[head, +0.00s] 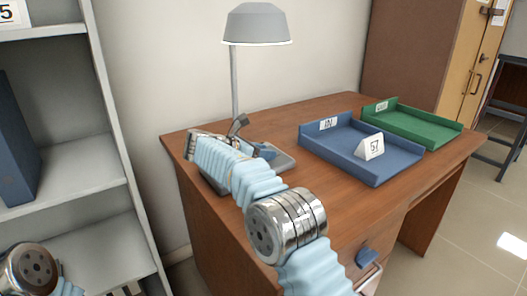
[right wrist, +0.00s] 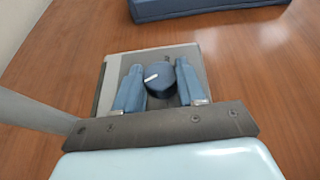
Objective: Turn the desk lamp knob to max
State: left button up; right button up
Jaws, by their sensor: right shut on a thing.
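The desk lamp has a grey shade (head: 257,24) on a thin post at the back left of the wooden desk. The lower rim of the shade looks bright. Its grey base (right wrist: 118,66) shows in the right wrist view, with a round dark blue knob (right wrist: 161,80) on top. A white pointer mark on the knob points left and slightly down in that view. My right gripper (right wrist: 160,84) has its two blue fingers on either side of the knob and is shut on it. In the head view my arm partly hides the base and hides the knob.
A blue tray (head: 385,175) with a small white sign (head: 370,147) and a green tray (head: 440,130) sit on the desk (head: 330,205) to the right. Grey shelves (head: 75,165) stand at the left. A blue tray edge (right wrist: 200,9) shows beyond the lamp base.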

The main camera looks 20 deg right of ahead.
jog(key=shift+w+m+g+h, duration=0.1)
jog(key=shift+m+g+h, duration=0.2)
jog(key=shift+m+g, duration=0.7)
jog(key=o, duration=1.1)
jog(key=shift+c, duration=0.2)
